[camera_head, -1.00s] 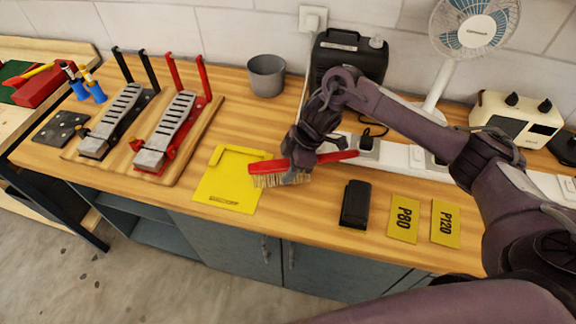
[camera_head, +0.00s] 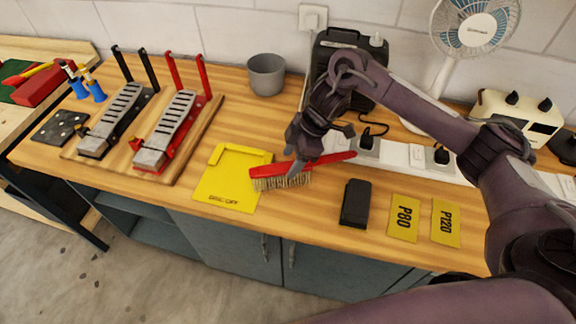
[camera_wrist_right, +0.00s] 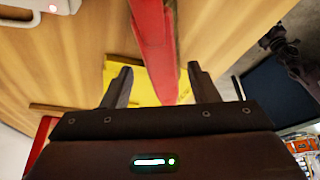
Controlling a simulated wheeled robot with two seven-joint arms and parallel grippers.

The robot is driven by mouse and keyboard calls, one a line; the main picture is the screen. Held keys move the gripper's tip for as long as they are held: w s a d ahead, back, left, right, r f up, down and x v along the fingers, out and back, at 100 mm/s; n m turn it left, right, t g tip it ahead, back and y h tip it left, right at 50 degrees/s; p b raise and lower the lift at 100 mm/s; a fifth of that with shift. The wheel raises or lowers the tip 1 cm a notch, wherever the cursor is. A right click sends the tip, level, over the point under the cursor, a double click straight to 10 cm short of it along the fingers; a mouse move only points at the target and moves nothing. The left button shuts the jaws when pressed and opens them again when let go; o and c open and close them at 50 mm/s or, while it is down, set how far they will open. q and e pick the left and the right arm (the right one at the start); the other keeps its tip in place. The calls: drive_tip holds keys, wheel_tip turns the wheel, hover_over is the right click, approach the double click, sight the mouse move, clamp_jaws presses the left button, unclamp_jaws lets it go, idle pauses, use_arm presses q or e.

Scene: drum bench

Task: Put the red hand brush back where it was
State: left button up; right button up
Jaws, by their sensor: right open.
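The red hand brush (camera_head: 334,158) with pale bristles lies on the wooden bench, bristles down. Its left end reaches the right edge of a yellow L-cornered plate (camera_head: 212,192) with dark lettering. My right gripper (camera_head: 297,167) is just above the middle of the brush, open. In the right wrist view, the red brush (camera_wrist_right: 153,45) runs between the two spread fingers of the right gripper (camera_wrist_right: 159,70), with a gap on each side. The yellow plate (camera_wrist_right: 135,90) shows beyond them. My left gripper is in neither view.
A black block (camera_head: 355,204) and yellow P80 (camera_head: 404,218) and P120 (camera_head: 446,223) sheets lie right of the brush. Behind are a grey cup (camera_head: 267,75), a white power strip (camera_head: 395,155) and a black case (camera_head: 350,55). Two pedals stand on a board (camera_head: 185,172) at left.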

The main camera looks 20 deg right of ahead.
drive_tip(key=p+v, duration=0.1)
drive_tip(key=v, duration=0.8)
